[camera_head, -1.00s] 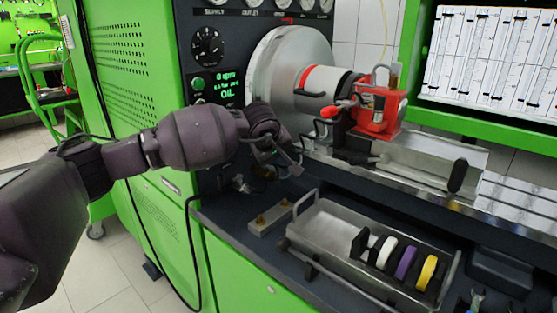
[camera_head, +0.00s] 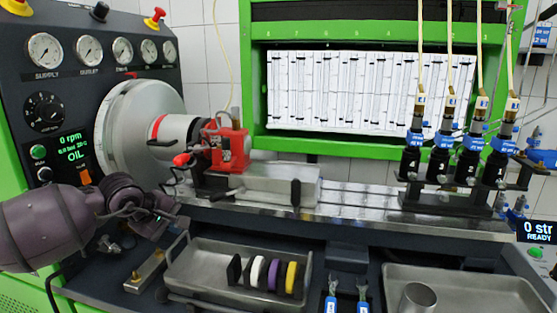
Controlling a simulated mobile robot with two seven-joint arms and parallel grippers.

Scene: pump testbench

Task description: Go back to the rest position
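My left arm comes in from the left edge, dark purple. Its gripper (camera_head: 172,216) hangs in front of the test bench, left of the red clamp unit (camera_head: 227,146) and above the back left corner of the metal tray (camera_head: 200,290). The fingers are small and dark, so I cannot tell whether they are open or shut. No held object can be made out. My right gripper is not in view.
The tray holds white, purple and yellow rings (camera_head: 272,276). A metal block (camera_head: 146,271) lies left of it. At right are black injectors with blue fittings (camera_head: 440,165) and a second tray (camera_head: 480,290) with a metal cup (camera_head: 418,299). The rail middle (camera_head: 355,200) is clear.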

